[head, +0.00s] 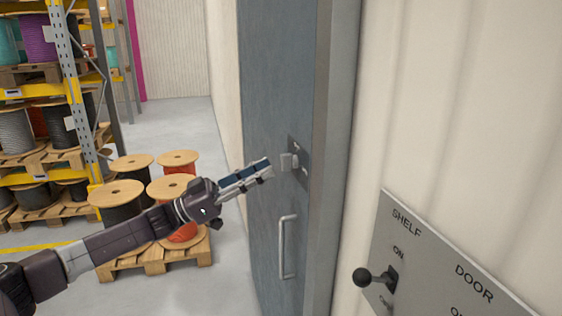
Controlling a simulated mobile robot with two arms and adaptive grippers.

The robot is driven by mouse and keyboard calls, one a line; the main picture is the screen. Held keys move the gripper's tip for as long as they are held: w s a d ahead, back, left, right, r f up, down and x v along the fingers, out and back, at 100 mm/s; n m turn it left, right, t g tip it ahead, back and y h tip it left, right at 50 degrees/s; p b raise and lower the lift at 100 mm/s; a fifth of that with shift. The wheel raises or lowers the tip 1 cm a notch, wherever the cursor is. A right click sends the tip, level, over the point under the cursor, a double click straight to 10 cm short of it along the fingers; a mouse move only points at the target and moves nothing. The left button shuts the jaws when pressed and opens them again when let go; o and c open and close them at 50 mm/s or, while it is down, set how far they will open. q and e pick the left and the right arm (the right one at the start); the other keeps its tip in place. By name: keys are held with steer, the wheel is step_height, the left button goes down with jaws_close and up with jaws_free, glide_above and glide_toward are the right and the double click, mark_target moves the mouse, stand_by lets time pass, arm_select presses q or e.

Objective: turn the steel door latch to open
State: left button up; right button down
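The steel door latch (289,161) is a small pale block on a grey plate (302,165), near the right edge of a blue-grey door (268,90). My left gripper (268,168) reaches in from the left, and its fingertips point at the latch. In the picture a small gap shows between the fingertips and the latch. The fingers lie close together in this view, and I cannot tell whether they are open or shut. Nothing shows between them. A vertical steel pull handle (284,247) is below the latch. My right gripper is not in view.
A grey panel (440,265) marked SHELF and DOOR is on the wall at lower right, with a black-knobbed lever (375,279) sticking out. Cable reels (115,193) stand on a wooden pallet (150,262) at left, before a rack (75,90). Bare floor lies behind.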

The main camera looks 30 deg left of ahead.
mark_target(289, 162)
arm_select(q)
steer(key=shift+p+x, duration=0.9)
steer(key=shift+x, duration=1.8)
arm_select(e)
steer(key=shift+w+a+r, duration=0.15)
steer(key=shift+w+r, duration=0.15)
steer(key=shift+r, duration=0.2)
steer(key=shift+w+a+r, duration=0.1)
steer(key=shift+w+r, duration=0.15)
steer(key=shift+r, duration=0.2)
arm_select(q)
steer(key=shift+a+f, duration=0.1)
steer(key=shift+f, duration=0.05)
jaws_close()
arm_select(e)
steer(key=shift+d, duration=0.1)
